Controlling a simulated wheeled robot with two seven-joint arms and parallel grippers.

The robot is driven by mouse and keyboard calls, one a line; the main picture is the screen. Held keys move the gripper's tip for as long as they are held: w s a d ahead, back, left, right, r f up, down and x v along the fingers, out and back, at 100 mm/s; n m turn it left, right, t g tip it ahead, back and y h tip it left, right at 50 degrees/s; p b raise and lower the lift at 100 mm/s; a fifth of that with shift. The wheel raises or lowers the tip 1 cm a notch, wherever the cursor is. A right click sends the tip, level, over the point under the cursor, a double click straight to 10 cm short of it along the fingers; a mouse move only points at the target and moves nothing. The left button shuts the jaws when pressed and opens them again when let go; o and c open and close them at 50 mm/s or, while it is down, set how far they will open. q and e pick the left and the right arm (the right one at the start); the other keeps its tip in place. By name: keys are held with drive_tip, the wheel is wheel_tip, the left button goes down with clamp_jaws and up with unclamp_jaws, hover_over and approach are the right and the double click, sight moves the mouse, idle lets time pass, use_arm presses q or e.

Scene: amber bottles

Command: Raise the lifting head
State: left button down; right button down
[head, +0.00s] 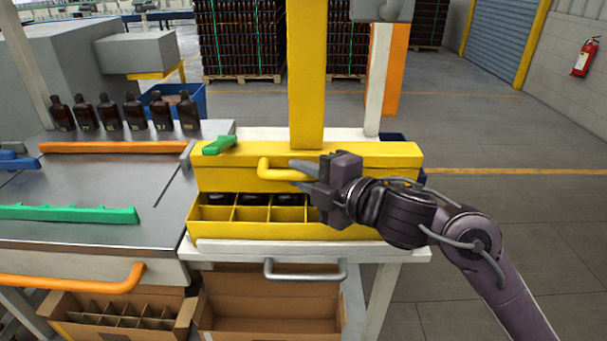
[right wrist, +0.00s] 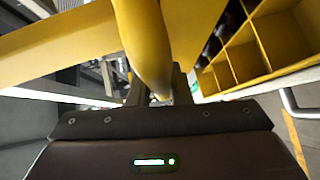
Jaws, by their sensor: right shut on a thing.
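The yellow lifting head (head: 395,154) is a long box on a thick yellow column (head: 307,75). It sits low, just above and behind a yellow divided crate (head: 222,229). Dark bottle tops (head: 250,198) show in the crate's back compartments, partly hidden under the head. My right gripper (head: 302,174) is shut on the yellow handle (head: 268,172) on the head's front. The right wrist view shows the handle (right wrist: 145,42) running down between the fingers, with the crate (right wrist: 268,42) at the right. My left gripper is out of view.
A row of amber bottles (head: 108,112) stands on the metal table at left, near green and orange bars. A grey drawer handle (head: 305,274) is below the crate. Open cardboard boxes (head: 262,320) sit underneath. Floor at the right is clear.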

sight(306, 46)
drive_tip(key=shift+r, duration=0.25)
wheel_tip(306, 46, up, 21)
drive_tip(key=p, duration=1.6)
drive_tip(key=shift+f+p, duration=0.2)
drive_tip(key=shift+p, duration=0.1)
drive_tip(key=shift+d, duration=0.1)
drive_tip(key=shift+r, duration=0.15)
drive_tip(key=c, duration=1.6)
unclamp_jaws()
drive_tip(key=shift+o, duration=1.4)
drive_tip(key=shift+s+f, duration=0.1)
drive_tip(key=shift+f, duration=0.15)
